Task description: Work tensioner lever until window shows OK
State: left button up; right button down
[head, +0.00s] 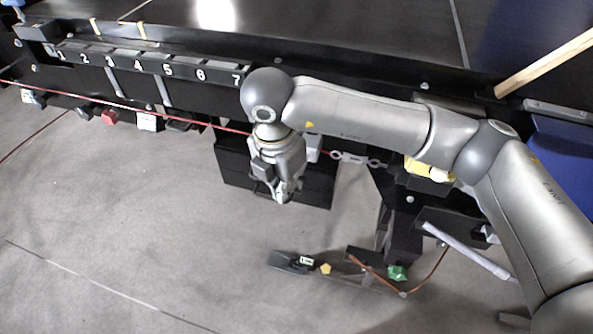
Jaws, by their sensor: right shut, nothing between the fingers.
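My right gripper (283,194) hangs pointing down in the middle of the view, shut and empty, in front of a dark box (320,190) under the conveyor. A red cord (190,121) runs along the conveyor's front toward a metal turnbuckle-like link (357,159) right of my gripper. A yellow part (418,167) with a white piece sits further right, partly hidden by my right arm. A pale grey rod (468,251) slants down at the lower right, apart from my gripper; I cannot tell whether it is the tensioner lever. No window reading OK is legible. My left gripper is out of view.
The black conveyor (330,45) spans the back, with a numbered strip (150,65) at its edge. Below hang small boxes and a red button (109,117). A dark bar (288,261) with small yellow and green parts lies low. Grey floor is clear at lower left.

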notch_tip(320, 180, up, 12)
jog(key=s, duration=0.1)
jog(key=shift+a, duration=0.4)
jog(key=shift+f, duration=0.1)
dwell(0.8)
